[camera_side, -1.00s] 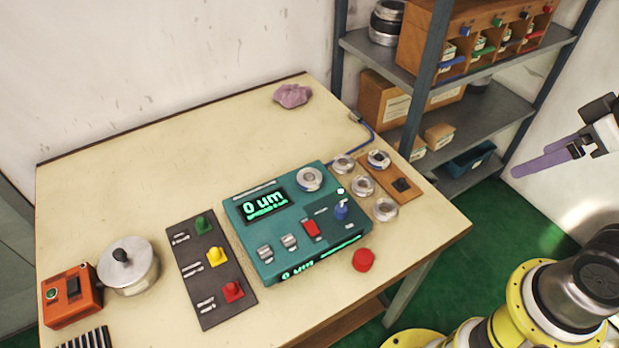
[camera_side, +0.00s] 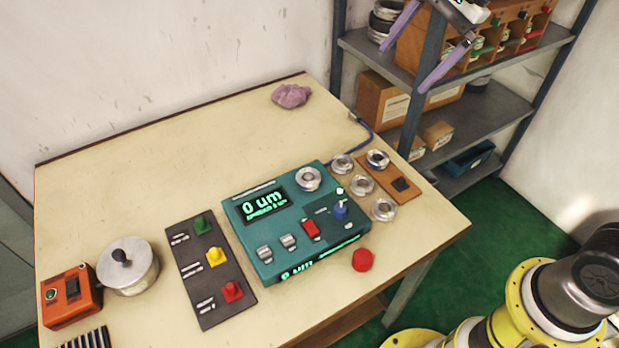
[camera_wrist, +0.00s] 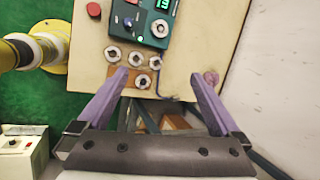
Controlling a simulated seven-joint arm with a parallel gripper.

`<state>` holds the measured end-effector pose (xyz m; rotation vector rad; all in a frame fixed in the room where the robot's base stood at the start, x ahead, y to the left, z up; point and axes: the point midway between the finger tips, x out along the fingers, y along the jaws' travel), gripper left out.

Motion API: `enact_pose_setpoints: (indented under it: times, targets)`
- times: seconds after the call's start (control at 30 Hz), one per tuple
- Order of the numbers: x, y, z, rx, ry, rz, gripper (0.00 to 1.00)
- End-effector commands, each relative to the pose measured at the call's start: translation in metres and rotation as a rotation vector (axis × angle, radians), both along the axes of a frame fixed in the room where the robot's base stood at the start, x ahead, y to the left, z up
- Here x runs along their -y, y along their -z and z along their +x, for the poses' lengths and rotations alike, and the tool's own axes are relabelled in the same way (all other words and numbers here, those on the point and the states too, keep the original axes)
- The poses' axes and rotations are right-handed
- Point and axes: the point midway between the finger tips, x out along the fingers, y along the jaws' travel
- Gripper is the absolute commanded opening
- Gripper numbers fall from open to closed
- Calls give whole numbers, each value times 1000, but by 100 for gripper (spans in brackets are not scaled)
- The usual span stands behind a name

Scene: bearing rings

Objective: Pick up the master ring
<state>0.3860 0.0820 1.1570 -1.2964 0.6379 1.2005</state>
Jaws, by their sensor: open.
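Several silver rings lie at the table's right end. One ring (camera_side: 378,159) sits on a brown board (camera_side: 393,172) beside a black block, and is likely the master ring, though no label is readable. It also shows in the wrist view (camera_wrist: 142,81), on the brown board (camera_wrist: 121,76). Three loose rings, one of them here (camera_side: 362,186), lie beside the board. Another ring (camera_side: 308,178) sits on the teal gauge box (camera_side: 275,228). My gripper (camera_side: 402,69), with purple fingers, is open and empty, high above the table's right back side. The wrist view shows both fingers (camera_wrist: 159,75) spread apart.
A grey shelf (camera_side: 500,110) with boxes stands behind the right table edge, and my gripper overlaps it in the side view. A red cap (camera_side: 362,260), a dark button panel (camera_side: 212,270), a lidded pot (camera_side: 128,268) and a purple cloth (camera_side: 291,95) are on the table. The table's back left is clear.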

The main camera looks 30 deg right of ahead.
Motion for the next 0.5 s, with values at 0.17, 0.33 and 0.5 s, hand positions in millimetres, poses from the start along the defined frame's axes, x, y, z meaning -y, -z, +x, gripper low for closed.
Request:
enact_pose_setpoints:
  times: [0.17,0.33,0.5]
  targets:
    - [-24,48,65,-162,123,97,100]
    - [-42,107,104,-279,153,129,100]
    - [-49,156,113,-362,150,119,100]
